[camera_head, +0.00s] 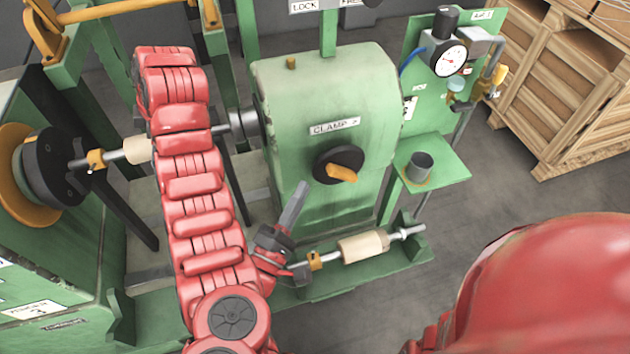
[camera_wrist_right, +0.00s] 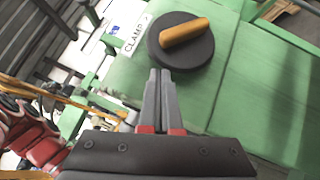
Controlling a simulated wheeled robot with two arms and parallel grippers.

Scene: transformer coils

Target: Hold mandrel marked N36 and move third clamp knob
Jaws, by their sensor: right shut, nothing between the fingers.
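The clamp knob, a black disc with an orange bar handle (camera_head: 341,173), sits on the green housing below the CLAMP label; it also shows in the right wrist view (camera_wrist_right: 184,32). My right gripper (camera_head: 303,186) is shut and empty, its fingertips just below and left of the knob in the head view. In the right wrist view its fingers (camera_wrist_right: 160,75) point at the knob's lower edge; I cannot tell if they touch. One mandrel with a cream sleeve (camera_head: 363,246) lies on the green lower rail. Another cream-sleeved shaft (camera_head: 138,150) joins the black chuck at left. No N36 mark is readable. My left gripper is not in view.
A red segmented body (camera_head: 200,218) hides the middle of the left shaft. A green panel with a pressure gauge (camera_head: 450,60) and a small shelf holding a dark cup (camera_head: 419,166) stand right of the housing. Wooden crates (camera_head: 560,90) are at the upper right.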

